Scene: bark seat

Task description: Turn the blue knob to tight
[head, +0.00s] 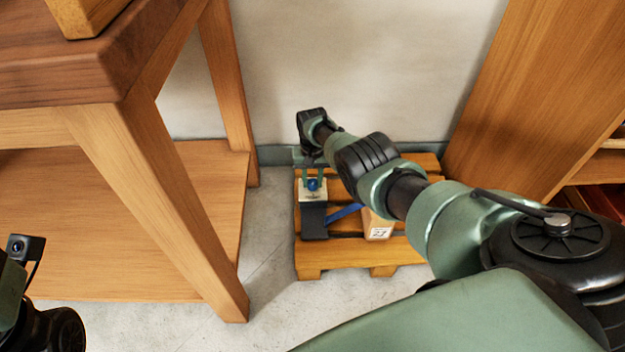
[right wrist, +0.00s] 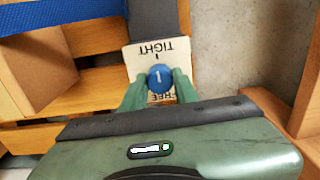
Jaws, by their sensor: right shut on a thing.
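The blue knob (right wrist: 160,78) sits on a pale plate (right wrist: 133,62) with printed words. In the right wrist view, TIGHT reads upside down above the knob, and the other word below is partly hidden. A white mark on the knob's top runs roughly up and down in that view. My right gripper (right wrist: 160,88) is shut on the knob, one green finger on each side. In the head view the knob (head: 313,184) shows beneath the gripper (head: 313,178). Part of my left arm shows at the lower left edge; its fingers are out of view.
The plate is on a dark strap or bracket (head: 313,222) on a wooden pallet (head: 345,250). A box marked 27 (head: 378,226) and a blue strap (head: 343,213) are beside it. A wooden table (head: 150,190) stands left, a shelf (head: 535,95) right, a wall (head: 360,60) behind.

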